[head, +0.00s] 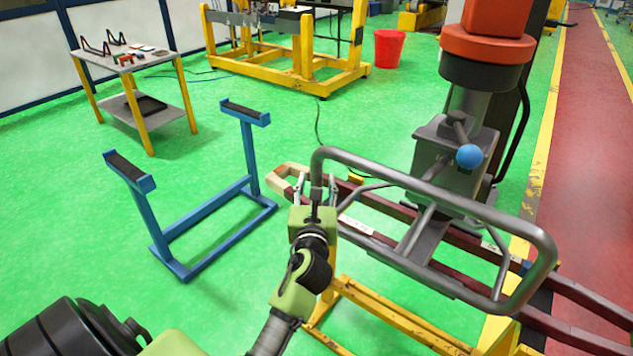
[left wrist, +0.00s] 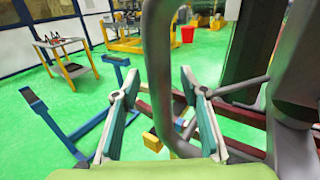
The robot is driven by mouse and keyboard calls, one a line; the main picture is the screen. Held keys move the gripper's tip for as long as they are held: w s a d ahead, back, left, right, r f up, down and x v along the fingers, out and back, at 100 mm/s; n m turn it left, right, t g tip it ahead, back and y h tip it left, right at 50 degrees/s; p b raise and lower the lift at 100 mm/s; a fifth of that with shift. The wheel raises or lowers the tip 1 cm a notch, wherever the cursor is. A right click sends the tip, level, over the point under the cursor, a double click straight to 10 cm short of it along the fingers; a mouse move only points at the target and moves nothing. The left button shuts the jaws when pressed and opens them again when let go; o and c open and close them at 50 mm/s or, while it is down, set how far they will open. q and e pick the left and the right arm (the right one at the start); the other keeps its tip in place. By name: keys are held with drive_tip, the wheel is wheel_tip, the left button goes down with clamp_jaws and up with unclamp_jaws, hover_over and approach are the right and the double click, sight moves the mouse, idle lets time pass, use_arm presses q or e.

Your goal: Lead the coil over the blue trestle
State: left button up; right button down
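The coil (head: 280,185) is a long dark red loop with a tan nose at its left end. It runs from mid-picture to the lower right in the head view, under a grey tubular frame (head: 540,245). The blue trestle (head: 200,215) stands on the floor to the left, apart from the coil, its two padded tops empty. It also shows at the left of the left wrist view (left wrist: 88,143). My left gripper (head: 315,188) is open at the frame's left end, near the coil nose. In the left wrist view the grey tube (left wrist: 157,50) passes between its spread fingers; contact is unclear.
A grey machine head with a blue ball knob (head: 470,157) and red top stands over the coil. A yellow stand (head: 390,318) is below. A small table (head: 130,62), a yellow frame and a red bucket (head: 389,48) stand behind. Green floor around the trestle is clear.

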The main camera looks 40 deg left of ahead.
use_arm(q)
clamp_jaws()
idle(0.8)
